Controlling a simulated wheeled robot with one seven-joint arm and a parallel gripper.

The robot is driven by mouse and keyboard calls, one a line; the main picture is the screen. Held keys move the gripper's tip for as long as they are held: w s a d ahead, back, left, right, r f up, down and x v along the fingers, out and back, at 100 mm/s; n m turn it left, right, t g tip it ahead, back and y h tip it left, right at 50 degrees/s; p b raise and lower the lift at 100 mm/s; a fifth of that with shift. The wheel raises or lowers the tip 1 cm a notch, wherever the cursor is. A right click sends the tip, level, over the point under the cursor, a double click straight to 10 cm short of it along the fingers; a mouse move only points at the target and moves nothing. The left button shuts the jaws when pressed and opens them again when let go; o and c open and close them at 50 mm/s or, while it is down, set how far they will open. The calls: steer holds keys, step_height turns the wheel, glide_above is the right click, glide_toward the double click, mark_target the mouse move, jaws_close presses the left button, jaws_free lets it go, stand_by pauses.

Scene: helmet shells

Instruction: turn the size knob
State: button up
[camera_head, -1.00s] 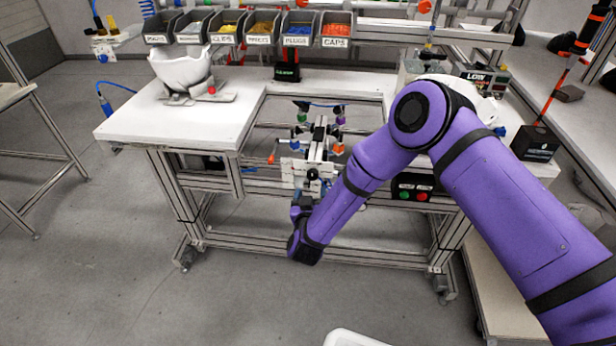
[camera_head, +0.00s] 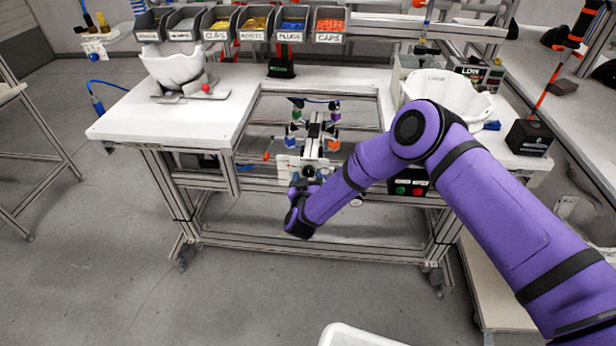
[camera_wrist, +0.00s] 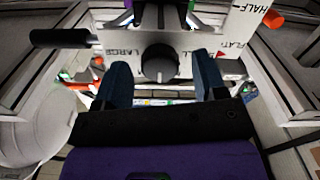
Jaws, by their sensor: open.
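The size knob (camera_wrist: 160,63) is a dark round knob on a white plate (camera_wrist: 118,40) in the wrist view. The plate reads LARGE left of the knob, and a partly hidden word ending in "LL" is on the right. My gripper (camera_wrist: 161,80) is open. Its two blue fingers stand apart, one on each side of the knob's lower part, with clear space between each finger and the knob. I cannot tell how deep the fingertips reach. In the head view, the fixture (camera_head: 312,150) stands in the bench opening and my wrist is in front of it.
A black lever handle (camera_wrist: 60,38) sticks out left of the plate. FLAT and HALF labels and an orange knob (camera_wrist: 273,19) are at right. White helmet shells rest on the bench at left (camera_head: 172,67) and right (camera_head: 447,92). A red-green button box (camera_head: 409,189) is right of my forearm.

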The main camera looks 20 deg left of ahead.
steer(key=shift+w, duration=0.35)
steer(key=c, duration=0.9)
